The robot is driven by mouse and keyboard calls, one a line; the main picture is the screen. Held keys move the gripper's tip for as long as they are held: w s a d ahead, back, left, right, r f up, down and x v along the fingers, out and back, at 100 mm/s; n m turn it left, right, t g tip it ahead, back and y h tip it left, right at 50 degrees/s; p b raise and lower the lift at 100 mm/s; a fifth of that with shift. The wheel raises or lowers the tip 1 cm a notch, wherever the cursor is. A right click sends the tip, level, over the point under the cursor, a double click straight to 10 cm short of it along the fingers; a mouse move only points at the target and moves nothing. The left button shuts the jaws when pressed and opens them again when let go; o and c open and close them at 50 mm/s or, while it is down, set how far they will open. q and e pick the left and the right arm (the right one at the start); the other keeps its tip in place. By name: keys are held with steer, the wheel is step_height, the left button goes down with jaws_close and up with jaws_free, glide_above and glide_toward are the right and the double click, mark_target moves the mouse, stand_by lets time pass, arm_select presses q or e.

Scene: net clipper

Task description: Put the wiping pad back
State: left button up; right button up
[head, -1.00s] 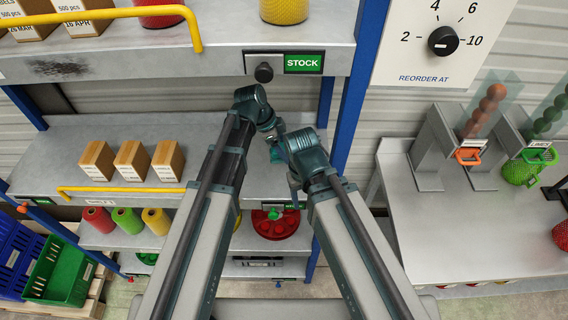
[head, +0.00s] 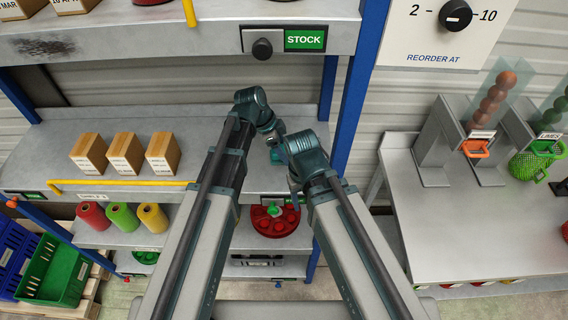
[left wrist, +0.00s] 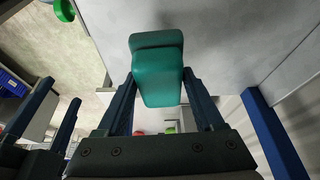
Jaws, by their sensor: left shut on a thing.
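The wiping pad is a teal block (left wrist: 158,72) in the left wrist view. My left gripper (left wrist: 160,98) is shut on it, with a finger on each side. In the head view my left gripper (head: 275,140) is over the middle shelf, and a bit of the teal pad (head: 279,155) shows beside it, partly hidden by my right arm. My right gripper (head: 294,192) points down near the same shelf's front edge; its fingers are too small and hidden to read. A dark smudge (head: 45,47) marks the upper shelf (head: 150,40).
Cardboard boxes (head: 126,153) and a yellow rail (head: 120,183) are on the middle shelf (head: 55,140). Blue posts (head: 350,120) frame the rack. A black knob (head: 262,49) sticks out beside the STOCK sign (head: 305,40). A table with dispensers (head: 440,220) stands right.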

arm_select(q)
steer(key=shift+f+b, duration=2.35)
steer(key=shift+b, duration=0.05)
steer(key=shift+r, duration=0.15)
steer(key=o, duration=1.2)
steer(key=shift+f, duration=0.2)
steer(key=p+v, duration=0.8)
steer(key=v, duration=0.1)
steer(key=p+v, duration=0.5)
steer(key=shift+s+d+r, duration=0.1)
steer(key=shift+s+d, duration=0.05)
steer(key=shift+d, duration=0.3)
